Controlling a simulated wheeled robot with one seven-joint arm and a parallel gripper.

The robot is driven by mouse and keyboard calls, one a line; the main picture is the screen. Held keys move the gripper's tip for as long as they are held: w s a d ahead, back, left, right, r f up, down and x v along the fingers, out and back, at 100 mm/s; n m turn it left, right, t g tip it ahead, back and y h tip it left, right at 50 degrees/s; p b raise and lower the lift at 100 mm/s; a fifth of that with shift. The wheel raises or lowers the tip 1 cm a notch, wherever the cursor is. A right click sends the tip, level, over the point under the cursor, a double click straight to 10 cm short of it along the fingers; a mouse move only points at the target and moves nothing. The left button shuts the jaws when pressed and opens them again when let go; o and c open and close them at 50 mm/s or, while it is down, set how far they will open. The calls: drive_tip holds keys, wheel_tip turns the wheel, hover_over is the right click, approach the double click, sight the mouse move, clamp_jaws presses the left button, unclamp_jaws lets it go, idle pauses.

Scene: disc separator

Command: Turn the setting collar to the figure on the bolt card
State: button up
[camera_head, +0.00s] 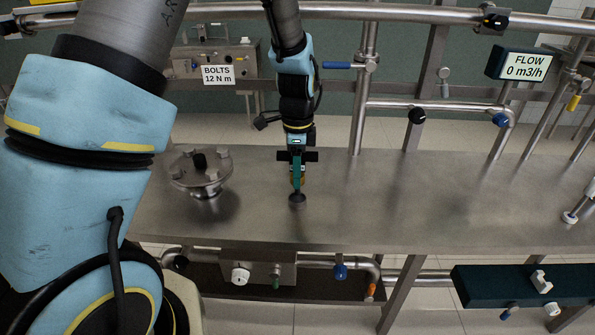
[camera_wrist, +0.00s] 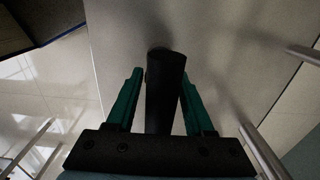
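My gripper (camera_head: 297,183) points down over the steel bench. Its two green fingers stand on either side of an upright tool in the wrist view (camera_wrist: 162,80), a dark cylinder. In the head view a small brassy band, perhaps the setting collar (camera_head: 303,180), shows at the fingertips, above the tool's round dark foot (camera_head: 297,201). The fingertips are very close to the cylinder; I cannot tell whether they touch it. Any scale on the collar is too small to read. The bolt card (camera_head: 218,75) at the back reads "BOLTS 12 N m".
A round steel lidded fitting (camera_head: 201,172) with a black knob stands on the bench (camera_head: 400,205), left of the tool. The bench right of the tool is clear. Pipes with a blue-handled valve (camera_head: 345,65) run behind. A display (camera_head: 522,66) reads "FLOW 0 m3/h".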

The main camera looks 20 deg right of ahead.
clamp_jaws()
drive_tip(key=shift+m, duration=1.6)
drive_tip(key=shift+o, duration=2.2)
unclamp_jaws()
drive_tip(key=shift+r+b, duration=0.1)
drive_tip(key=shift+b, duration=0.2)
wheel_tip(320, 180, up, 11)
drive_tip(key=shift+f+b, duration=0.2)
drive_tip(key=shift+b, duration=0.75)
